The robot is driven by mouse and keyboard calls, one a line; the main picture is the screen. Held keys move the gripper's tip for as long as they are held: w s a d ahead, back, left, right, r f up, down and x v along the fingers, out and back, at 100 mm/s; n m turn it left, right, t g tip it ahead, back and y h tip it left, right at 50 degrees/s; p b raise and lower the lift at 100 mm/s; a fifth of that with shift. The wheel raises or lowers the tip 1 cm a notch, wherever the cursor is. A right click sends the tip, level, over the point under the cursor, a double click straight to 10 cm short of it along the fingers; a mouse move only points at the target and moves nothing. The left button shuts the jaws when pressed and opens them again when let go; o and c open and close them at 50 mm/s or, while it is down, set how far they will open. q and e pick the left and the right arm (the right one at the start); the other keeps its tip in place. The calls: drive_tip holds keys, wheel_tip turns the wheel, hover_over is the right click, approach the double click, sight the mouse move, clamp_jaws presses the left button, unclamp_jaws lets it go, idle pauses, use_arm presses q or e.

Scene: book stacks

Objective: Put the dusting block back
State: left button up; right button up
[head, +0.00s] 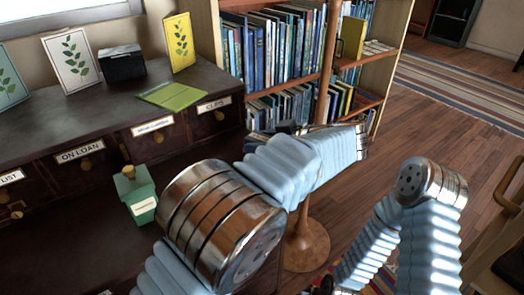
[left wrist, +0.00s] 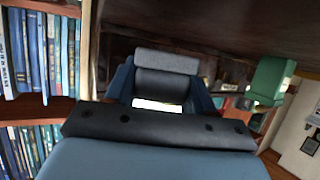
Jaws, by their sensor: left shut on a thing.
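In the left wrist view my left gripper (left wrist: 165,88) is shut on a block with a black body and a grey top layer, which I take to be the dusting block (left wrist: 165,62). A bright white patch shows at the block's lower edge. The gripper's dark palm bar hides the near side. In the head view the left gripper (head: 285,128) is mostly hidden behind my own arm, in front of the bookcase, and I cannot make out the block there. My right arm is at the lower right, with no clear view of its gripper.
A dark cabinet (head: 75,120) with labelled drawers stands at the left. On its top are upright cards, a black box (head: 122,64) and a green booklet (head: 171,95). A green container (head: 136,192) is at its front. A bookcase (head: 232,60) stands behind a wooden pole (head: 327,70).

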use_arm(q)
drive_tip(key=shift+f+b, duration=0.3)
drive_tip(key=shift+f, duration=1.5)
drive_tip(key=o, duration=1.1)
drive_tip(key=shift+r, duration=0.1)
drive_tip(key=shift+c, duration=0.2)
drive_tip(key=shift+r, duration=0.1)
